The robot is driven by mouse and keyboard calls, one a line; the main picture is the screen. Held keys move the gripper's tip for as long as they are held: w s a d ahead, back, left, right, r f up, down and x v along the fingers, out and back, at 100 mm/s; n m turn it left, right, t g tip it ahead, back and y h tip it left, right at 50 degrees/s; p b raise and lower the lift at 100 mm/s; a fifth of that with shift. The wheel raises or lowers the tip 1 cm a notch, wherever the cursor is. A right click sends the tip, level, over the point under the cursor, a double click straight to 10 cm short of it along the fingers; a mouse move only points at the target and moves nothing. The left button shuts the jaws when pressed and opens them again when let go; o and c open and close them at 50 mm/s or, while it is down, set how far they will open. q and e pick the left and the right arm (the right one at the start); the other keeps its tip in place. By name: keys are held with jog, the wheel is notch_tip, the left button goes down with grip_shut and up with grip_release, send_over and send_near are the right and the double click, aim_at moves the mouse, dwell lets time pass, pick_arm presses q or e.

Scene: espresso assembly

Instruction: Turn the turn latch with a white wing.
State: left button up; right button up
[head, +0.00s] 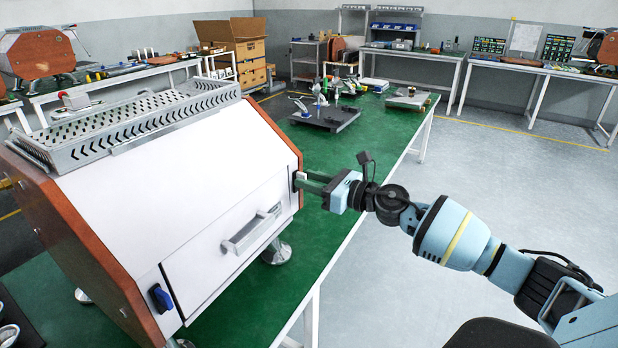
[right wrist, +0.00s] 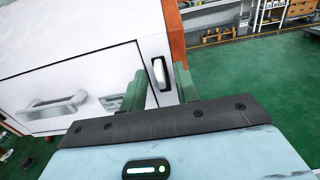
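The turn latch with a white wing (right wrist: 159,73) sits on a dark plate at the right end of the machine's white front panel, its wing close to upright. In the head view the wing is largely hidden by my gripper. My right gripper (head: 302,182) reaches the right edge of the machine front. In the right wrist view my right gripper (right wrist: 160,88) is open, its green fingers on either side of the latch with gaps to the wing. I cannot tell how deep the fingers reach. My left gripper is not in view.
The espresso machine (head: 190,160) stands on a green-topped table (head: 350,180). A drawer handle (head: 252,230) projects from its front. A second latch with a blue wing (head: 161,297) is at the front's lower left. A dark tray (head: 325,118) with parts lies farther back.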

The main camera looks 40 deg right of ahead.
jog(key=shift+w+a, duration=0.2)
jog(key=shift+w, duration=0.15)
grip_shut()
